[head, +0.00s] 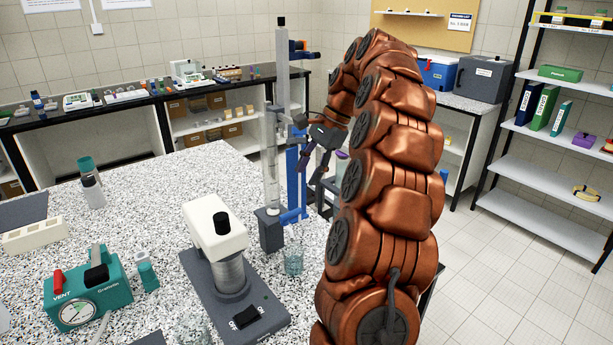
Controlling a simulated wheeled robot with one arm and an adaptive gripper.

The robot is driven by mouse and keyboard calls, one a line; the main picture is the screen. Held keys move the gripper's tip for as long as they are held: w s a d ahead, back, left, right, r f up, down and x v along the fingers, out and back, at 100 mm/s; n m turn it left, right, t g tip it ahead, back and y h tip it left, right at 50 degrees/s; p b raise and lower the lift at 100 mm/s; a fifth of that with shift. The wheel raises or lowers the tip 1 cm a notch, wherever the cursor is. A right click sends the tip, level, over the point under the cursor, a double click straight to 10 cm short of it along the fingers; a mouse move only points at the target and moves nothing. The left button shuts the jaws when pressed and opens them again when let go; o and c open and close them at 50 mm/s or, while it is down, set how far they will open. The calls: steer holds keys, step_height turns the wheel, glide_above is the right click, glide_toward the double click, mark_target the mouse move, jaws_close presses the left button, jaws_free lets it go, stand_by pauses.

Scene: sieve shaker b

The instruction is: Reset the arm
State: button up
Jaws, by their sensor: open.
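My arm (385,180) is a chain of copper segments that rises at the right of the speckled bench and bends over toward it. My gripper (311,171) hangs at the arm's end, its dark fingers apart, with nothing seen between them. It appears in front of or beside the blue upright (292,180) of a tall stand; I cannot tell whether they touch. The sieve shaker (229,270), with a white head, a metal stack and a dark grey base, stands on the bench to the left and nearer to me. Part of the gripper's wrist is hidden behind the arm.
The speckled bench (150,225) also holds a tall clear column (270,160), a glass beaker (293,262), a teal gauge pump (88,292) and small bottles (92,190). A shelf rack (545,140) stands at the right. Tiled floor (500,270) is open before it.

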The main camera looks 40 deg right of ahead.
stand_by(0.7)
steer(key=s+a+f+n+g, duration=0.1)
steer(key=s+a+n, duration=0.2)
steer(key=a, duration=0.5)
steer(key=s+a+f+n+g+h, duration=0.1)
steer(key=s+a+n, duration=0.25)
steer(key=a, duration=0.35)
steer(key=s+a+f+n+g, duration=0.1)
steer(key=s+a+n, duration=0.25)
steer(key=a, duration=0.45)
steer(key=s+a+f+n+h, duration=0.1)
steer(key=s+f+n, duration=0.1)
steer(key=s, duration=0.4)
steer(key=s+a+f+n+h, duration=0.1)
steer(key=s+a+f+n, duration=0.1)
steer(key=s+f, duration=0.3)
steer(key=s+a+f+n+g+h, duration=0.1)
steer(key=s+f+n, duration=0.3)
steer(key=s, duration=0.4)
steer(key=shift+s+a, duration=0.35)
steer(key=shift+a, duration=0.25)
